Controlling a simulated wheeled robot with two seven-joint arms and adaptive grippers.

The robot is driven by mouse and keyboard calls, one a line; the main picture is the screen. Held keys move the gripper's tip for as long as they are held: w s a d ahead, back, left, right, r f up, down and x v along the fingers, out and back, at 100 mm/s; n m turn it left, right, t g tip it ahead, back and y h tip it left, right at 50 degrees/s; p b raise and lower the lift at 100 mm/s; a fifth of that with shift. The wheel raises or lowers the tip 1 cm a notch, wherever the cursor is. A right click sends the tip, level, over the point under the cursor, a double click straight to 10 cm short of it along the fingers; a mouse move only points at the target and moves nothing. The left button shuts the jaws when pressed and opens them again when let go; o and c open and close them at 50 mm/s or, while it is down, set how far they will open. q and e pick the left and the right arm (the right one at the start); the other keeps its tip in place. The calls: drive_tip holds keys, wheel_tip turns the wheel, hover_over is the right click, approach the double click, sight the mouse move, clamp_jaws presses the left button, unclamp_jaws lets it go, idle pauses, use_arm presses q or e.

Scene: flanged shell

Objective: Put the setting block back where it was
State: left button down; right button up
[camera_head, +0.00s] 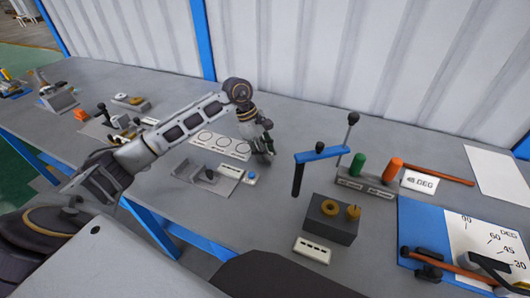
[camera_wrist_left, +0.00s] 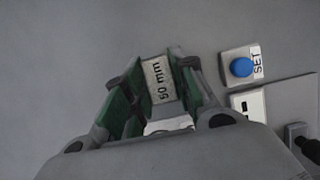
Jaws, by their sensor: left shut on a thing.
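The setting block (camera_wrist_left: 159,80), a pale piece marked "50 mm", sits between the green-padded fingers of my left gripper (camera_wrist_left: 152,88) in the left wrist view. The gripper is shut on it. In the head view my left gripper (camera_head: 265,150) hangs over the grey bench at the right end of a white card with a row of circles (camera_head: 218,146). The block itself is hard to make out there, and I cannot tell whether it touches the bench. My right gripper is not in view.
A blue SET button (camera_wrist_left: 241,67) and a grey plate with a fixture (camera_head: 208,178) lie near the gripper. A blue-armed stand (camera_head: 320,153), green and orange handles and a dark block with brass rings (camera_head: 331,218) stand to the right. The wall closes the back.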

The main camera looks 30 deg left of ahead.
use_arm(q)
drive_tip(key=shift+f, duration=0.1)
drive_tip(key=c, duration=1.2)
unclamp_jaws()
drive_tip(key=shift+o, duration=0.2)
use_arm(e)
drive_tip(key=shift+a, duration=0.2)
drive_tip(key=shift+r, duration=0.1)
use_arm(q)
drive_tip(key=shift+a+r, duration=0.15)
drive_tip(key=shift+r, duration=0.4)
drive_tip(key=v, duration=1.1)
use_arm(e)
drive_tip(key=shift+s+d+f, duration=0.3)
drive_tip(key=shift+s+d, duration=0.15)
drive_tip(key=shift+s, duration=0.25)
